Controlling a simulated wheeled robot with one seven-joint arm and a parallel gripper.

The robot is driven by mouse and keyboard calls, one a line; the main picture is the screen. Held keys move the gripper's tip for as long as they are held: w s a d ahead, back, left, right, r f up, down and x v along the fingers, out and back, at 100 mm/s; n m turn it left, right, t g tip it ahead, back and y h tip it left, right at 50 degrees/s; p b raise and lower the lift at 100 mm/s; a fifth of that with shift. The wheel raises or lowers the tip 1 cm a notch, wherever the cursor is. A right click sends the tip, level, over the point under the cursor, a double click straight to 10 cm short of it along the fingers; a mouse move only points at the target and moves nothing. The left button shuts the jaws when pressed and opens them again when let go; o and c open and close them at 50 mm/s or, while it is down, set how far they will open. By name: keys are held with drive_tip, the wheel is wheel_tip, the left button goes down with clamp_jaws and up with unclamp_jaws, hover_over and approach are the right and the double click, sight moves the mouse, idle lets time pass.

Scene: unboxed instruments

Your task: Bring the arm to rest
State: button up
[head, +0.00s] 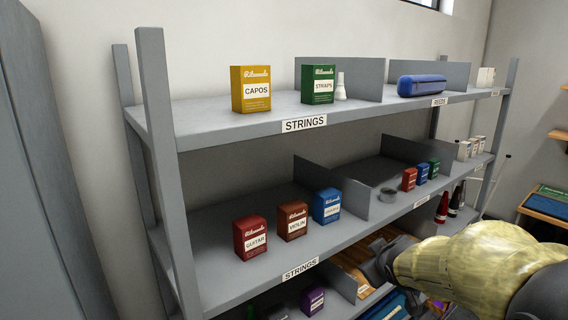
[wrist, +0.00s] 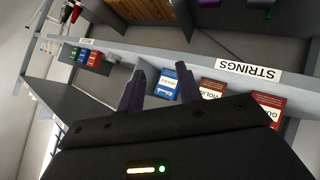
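My arm, in a yellow padded sleeve, reaches in from the lower right of the head view, in front of the shelf unit. My gripper (wrist: 160,82) shows in the wrist view with its two dark fingers apart and nothing held between them. A blue box (wrist: 168,84) shows beyond the gap between the fingers, standing on the middle shelf. In the head view that blue box (head: 326,206) stands beside a brown VIOLIN box (head: 292,222) and a red GUITAR box (head: 251,238). The fingers are hard to make out in the head view.
The grey shelf unit's middle shelf edge (head: 250,293) runs close to my arm. The top shelf holds a yellow CAPOS box (head: 251,89), a green STRAPS box (head: 318,84) and a blue case (head: 421,85). Small boxes (head: 421,174) and a grey dish (head: 388,194) stand further right.

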drive_tip(key=s+a+f+m+g, duration=0.3)
drive_tip(key=s+f+g, duration=0.1)
drive_tip(key=s+f, duration=0.4)
drive_tip(key=s+a+f+m+g+y, duration=0.1)
drive_tip(key=s+a+f+m+g, duration=0.2)
drive_tip(key=s+f, duration=0.5)
drive_tip(key=shift+s+g+b, duration=0.4)
drive_tip(key=shift+s+g, duration=0.1)
drive_tip(key=shift+s, duration=0.45)
